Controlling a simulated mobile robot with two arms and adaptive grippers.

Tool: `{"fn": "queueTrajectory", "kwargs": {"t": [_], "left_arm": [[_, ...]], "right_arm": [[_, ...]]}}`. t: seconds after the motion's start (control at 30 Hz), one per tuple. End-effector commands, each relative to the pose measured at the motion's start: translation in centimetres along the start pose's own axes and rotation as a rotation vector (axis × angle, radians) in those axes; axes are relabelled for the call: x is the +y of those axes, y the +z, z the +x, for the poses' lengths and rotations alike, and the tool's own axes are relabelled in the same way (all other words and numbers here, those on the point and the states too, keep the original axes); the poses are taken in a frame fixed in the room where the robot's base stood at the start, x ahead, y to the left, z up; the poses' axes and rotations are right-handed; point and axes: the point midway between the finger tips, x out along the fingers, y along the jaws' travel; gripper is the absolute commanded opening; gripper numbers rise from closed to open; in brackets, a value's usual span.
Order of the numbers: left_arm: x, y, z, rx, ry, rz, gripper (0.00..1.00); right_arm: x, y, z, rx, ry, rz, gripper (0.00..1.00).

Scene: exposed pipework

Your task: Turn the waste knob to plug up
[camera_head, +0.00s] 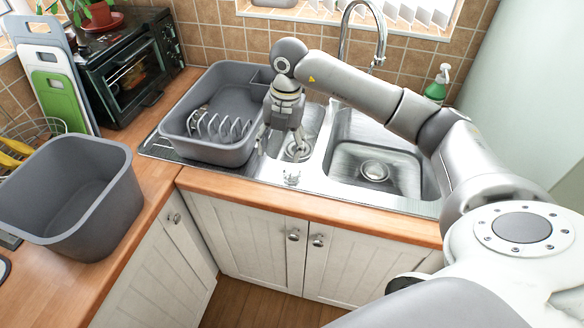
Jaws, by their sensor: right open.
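A small silvery waste knob (291,178) stands on the front rim of the steel sink (330,186), between the two basins. My right gripper (281,146) points down over the small left basin, behind the knob and apart from it. Its fingers are spread and nothing shows between them. One finger hangs by the dish tub's side, the other over the small basin's drain (298,151). The large right basin has a round drain (374,170); its plug is too small to read clearly. My left gripper is out of view.
A grey dish tub (214,155) with a rack stands left of the gripper. A curved tap (343,35) rises behind the basins. A green bottle (437,85) stands at the back right. A grey bin (72,195) sits on the left counter. The front counter strip is clear.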

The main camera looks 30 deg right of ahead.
Motion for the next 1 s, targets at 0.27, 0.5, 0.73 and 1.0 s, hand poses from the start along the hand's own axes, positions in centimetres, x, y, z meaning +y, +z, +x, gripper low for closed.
{"fn": "queueTrajectory", "kwargs": {"t": [0.27,0.5,0.73,1.0], "left_arm": [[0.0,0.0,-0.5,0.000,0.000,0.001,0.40],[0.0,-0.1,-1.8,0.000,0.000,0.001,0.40],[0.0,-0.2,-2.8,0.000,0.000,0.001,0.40],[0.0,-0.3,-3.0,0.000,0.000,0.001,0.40]], "right_arm": [[-2.5,2.1,-0.2,-0.055,-0.095,0.070,0.63],[-2.9,2.1,4.1,-0.051,-0.093,0.066,0.63],[-3.1,2.3,7.9,-0.051,-0.090,0.065,0.63],[-3.2,2.5,9.6,-0.054,-0.088,0.064,0.63]]}}
